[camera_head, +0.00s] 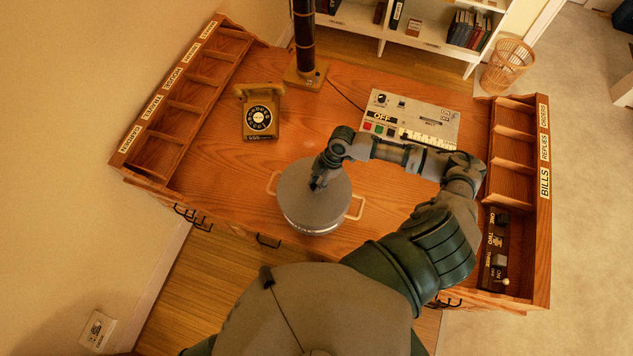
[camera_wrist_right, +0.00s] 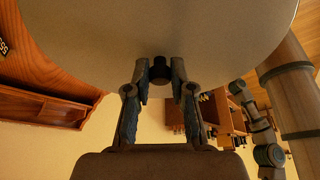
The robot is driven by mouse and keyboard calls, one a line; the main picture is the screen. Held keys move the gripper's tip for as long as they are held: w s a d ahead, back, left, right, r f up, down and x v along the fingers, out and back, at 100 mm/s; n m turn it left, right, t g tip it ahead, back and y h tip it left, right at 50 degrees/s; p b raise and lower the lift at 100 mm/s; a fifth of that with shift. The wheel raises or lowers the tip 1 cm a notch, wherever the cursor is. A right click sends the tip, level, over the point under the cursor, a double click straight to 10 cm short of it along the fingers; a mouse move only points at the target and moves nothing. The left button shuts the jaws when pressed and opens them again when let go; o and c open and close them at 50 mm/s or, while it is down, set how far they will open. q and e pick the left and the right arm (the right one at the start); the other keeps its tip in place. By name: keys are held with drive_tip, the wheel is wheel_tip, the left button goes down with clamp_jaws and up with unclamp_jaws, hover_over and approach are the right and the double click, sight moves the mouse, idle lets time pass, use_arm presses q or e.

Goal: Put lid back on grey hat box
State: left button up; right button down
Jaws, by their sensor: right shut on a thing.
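The round grey lid (camera_head: 325,205) is over the grey hat box (camera_head: 312,231), which stands on the desk with a pale handle on each side. From above, the lid covers the box's opening. I cannot tell whether it rests on the rim or hangs just above it. My right gripper (camera_head: 319,183) is at the lid's middle, shut on its dark knob. In the right wrist view, the fingers (camera_wrist_right: 160,80) close around the black knob (camera_wrist_right: 160,71) under the broad grey lid (camera_wrist_right: 160,25). My left gripper is not in view.
The wooden desk (camera_head: 215,190) has a yellow telephone (camera_head: 261,112) behind the box and a grey keyed machine (camera_head: 412,118) at the back right. Labelled pigeonhole racks line the left (camera_head: 180,105) and right (camera_head: 522,150) edges. A dark column (camera_head: 304,45) stands at the back. Desk left of the box is clear.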

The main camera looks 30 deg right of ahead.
drive_tip(key=c, duration=0.9)
unclamp_jaws()
drive_tip(key=shift+d, duration=0.15)
drive_tip(key=o, duration=0.5)
drive_tip(key=shift+c, duration=0.2)
drive_tip(key=shift+r+p, duration=1.1)
drive_tip(key=shift+r, duration=2.4)
